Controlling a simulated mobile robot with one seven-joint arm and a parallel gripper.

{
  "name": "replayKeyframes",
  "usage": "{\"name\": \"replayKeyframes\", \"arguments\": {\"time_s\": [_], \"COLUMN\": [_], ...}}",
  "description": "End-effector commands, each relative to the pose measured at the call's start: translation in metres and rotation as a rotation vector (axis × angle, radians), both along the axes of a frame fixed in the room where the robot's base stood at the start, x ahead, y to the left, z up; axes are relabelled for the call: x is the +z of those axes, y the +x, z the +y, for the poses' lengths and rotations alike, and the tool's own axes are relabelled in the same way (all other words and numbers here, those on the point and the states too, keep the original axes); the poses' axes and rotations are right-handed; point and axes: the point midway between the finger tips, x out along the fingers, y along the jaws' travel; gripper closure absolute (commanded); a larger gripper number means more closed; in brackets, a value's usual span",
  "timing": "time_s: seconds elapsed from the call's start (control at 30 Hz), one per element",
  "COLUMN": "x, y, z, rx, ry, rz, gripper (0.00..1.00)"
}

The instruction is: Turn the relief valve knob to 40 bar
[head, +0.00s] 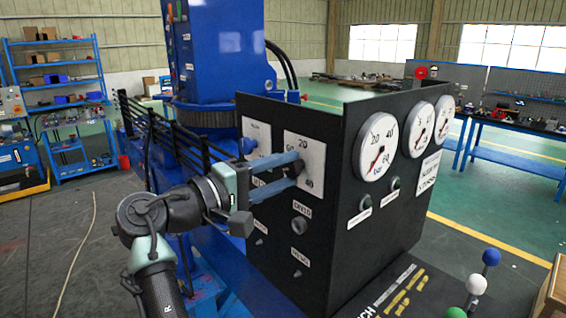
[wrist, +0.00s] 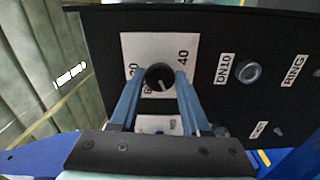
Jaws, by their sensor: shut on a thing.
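The relief valve knob (wrist: 160,76) is a round black knob with a short pale mark on its face. It sits on a white scale plate (wrist: 137,45) with 20 on the left and 40 on the right in the wrist view. Which number the mark points to is unclear. My gripper (wrist: 158,80) has its blue fingers on either side of the knob and is shut on it. In the head view my gripper (head: 293,170) reaches the plate (head: 306,150) from the left, and its fingers partly hide the knob.
Lever balls (head: 477,284) stand at the lower right. Black railings (head: 150,125) run behind my arm.

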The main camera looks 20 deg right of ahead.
Motion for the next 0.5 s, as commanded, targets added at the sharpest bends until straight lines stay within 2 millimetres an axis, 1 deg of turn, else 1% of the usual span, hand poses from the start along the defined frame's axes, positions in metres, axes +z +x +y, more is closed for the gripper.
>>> {"name": "replayKeyframes", "arguments": {"time_s": [0.2, 0.5], "x": [0.0016, 0.0006], "y": [0.0004, 0.0004], "z": [0.0007, 0.0008], "rx": [0.002, 0.002], "ry": [-0.027, -0.039], "rz": [0.072, 0.100], "gripper": [1.00, 1.00]}}
